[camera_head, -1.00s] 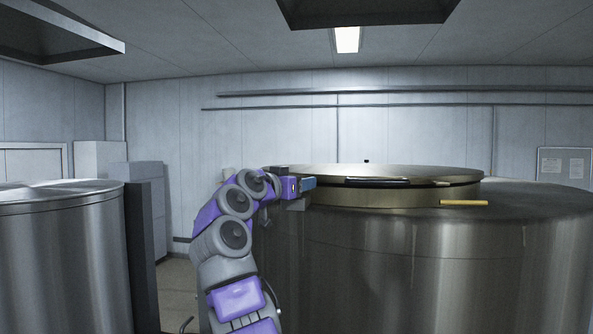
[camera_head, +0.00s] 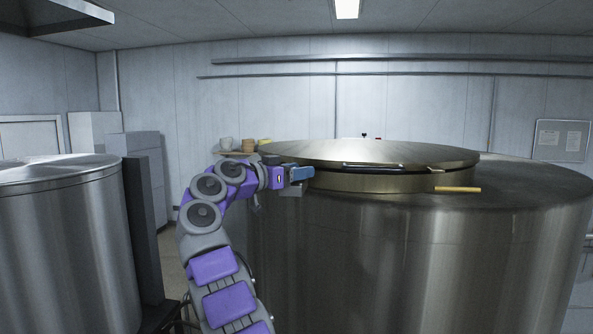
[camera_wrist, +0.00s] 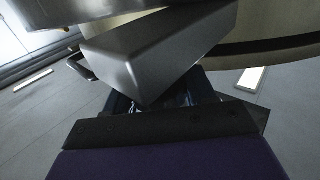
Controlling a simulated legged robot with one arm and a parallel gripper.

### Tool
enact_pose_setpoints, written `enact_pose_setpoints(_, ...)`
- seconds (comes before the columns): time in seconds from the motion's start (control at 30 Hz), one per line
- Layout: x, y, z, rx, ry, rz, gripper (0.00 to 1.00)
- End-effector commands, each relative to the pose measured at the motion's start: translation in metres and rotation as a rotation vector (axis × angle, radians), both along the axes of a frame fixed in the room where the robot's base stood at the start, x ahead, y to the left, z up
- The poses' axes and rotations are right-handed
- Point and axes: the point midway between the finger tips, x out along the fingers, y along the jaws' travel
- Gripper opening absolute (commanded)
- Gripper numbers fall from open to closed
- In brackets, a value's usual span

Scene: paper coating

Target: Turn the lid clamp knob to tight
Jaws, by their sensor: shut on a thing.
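The large steel vessel (camera_head: 390,265) stands on the right, with a round metal lid (camera_head: 375,152) on top. My gripper (camera_head: 302,174) is at the left edge of the lid's collar. In the wrist view my gripper (camera_wrist: 165,98) is shut on a smooth grey metal block (camera_wrist: 152,55), which I take to be the clamp knob. The block sits tilted in that picture and hides the fingertips. In the head view the knob is mostly hidden by my gripper. How tight the clamp is cannot be seen.
A dark handle (camera_head: 372,167) and a yellow rod (camera_head: 458,189) stick out at the lid's front. Another steel drum (camera_head: 65,250) stands at the left, beside a dark upright panel (camera_head: 147,235). Small pots (camera_head: 248,145) show behind my wrist. Some floor shows between drum and vessel.

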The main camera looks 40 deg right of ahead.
Motion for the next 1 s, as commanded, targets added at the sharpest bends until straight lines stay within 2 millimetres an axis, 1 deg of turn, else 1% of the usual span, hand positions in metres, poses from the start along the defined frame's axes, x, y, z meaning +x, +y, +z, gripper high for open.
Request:
enact_pose_setpoints(0.03,0.002,-0.001,-0.006,0.008,0.006,0.000,0.24)
enact_pose_setpoints(0.07,0.002,-0.001,-0.006,0.009,0.007,0.000,0.24)
enact_pose_setpoints(0.1,0.002,-0.001,-0.006,0.009,0.007,0.000,0.57)
enact_pose_setpoints(0.3,0.001,-0.001,-0.003,0.006,0.004,0.000,0.76)
enact_pose_setpoints(0.53,-0.001,-0.001,-0.001,0.004,0.001,0.000,0.76)
enact_pose_setpoints(0.67,-0.001,0.006,0.000,0.003,0.000,0.001,0.76)
enact_pose_setpoints(0.77,0.000,0.021,-0.001,0.002,0.000,0.003,0.76)
enact_pose_setpoints(1.0,0.002,0.075,0.000,0.001,0.002,0.004,0.76)
